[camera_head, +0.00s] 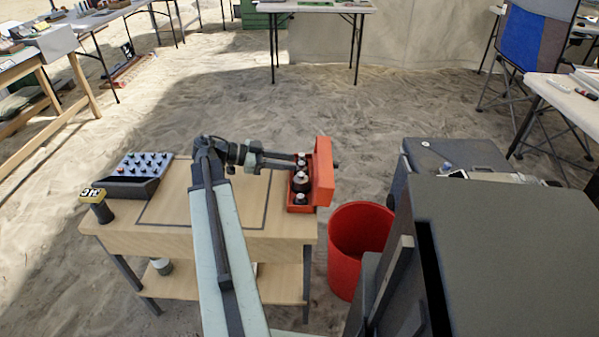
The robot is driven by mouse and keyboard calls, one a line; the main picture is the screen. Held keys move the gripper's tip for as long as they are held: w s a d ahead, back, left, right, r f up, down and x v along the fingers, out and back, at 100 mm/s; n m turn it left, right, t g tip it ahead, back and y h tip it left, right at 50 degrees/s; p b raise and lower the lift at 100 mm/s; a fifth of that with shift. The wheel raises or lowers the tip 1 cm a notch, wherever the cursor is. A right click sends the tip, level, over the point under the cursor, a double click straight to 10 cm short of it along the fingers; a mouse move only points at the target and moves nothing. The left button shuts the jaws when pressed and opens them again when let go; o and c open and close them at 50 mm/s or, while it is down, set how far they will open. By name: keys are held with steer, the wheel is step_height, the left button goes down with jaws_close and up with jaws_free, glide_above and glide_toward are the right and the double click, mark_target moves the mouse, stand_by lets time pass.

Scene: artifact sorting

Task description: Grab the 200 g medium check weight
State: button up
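An open red-orange case (322,172) stands at the right end of the wooden table, lid up on its right side. Several dark metal weights with pale knobs stand in a row in it. A large one (300,182) is in the middle, a smaller one (300,198) is at the near end, and others are toward the far end. No markings are readable, so I cannot tell which is the 200 g one. My gripper (297,162) reaches in from the left at the far part of the case, its two fingers apart. I cannot tell whether they touch a weight.
A control box with knobs (142,170) and a black and yellow object (97,205) stand at the table's left. The table top (170,212) is otherwise mostly clear. A red bin (357,250) stands on the sand to the right, beside large dark grey boxes.

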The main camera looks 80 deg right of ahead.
mark_target(303, 163)
steer(key=b+x, duration=0.1)
steer(key=x, duration=0.3)
steer(key=shift+s+f, duration=0.1)
steer(key=shift+f, duration=0.05)
steer(key=shift+s+d, duration=0.15)
steer(key=shift+s, duration=0.25)
jaws_close()
step_height(303, 163, up, 10)
steer(key=p, duration=0.9)
steer(key=shift+p, duration=0.35)
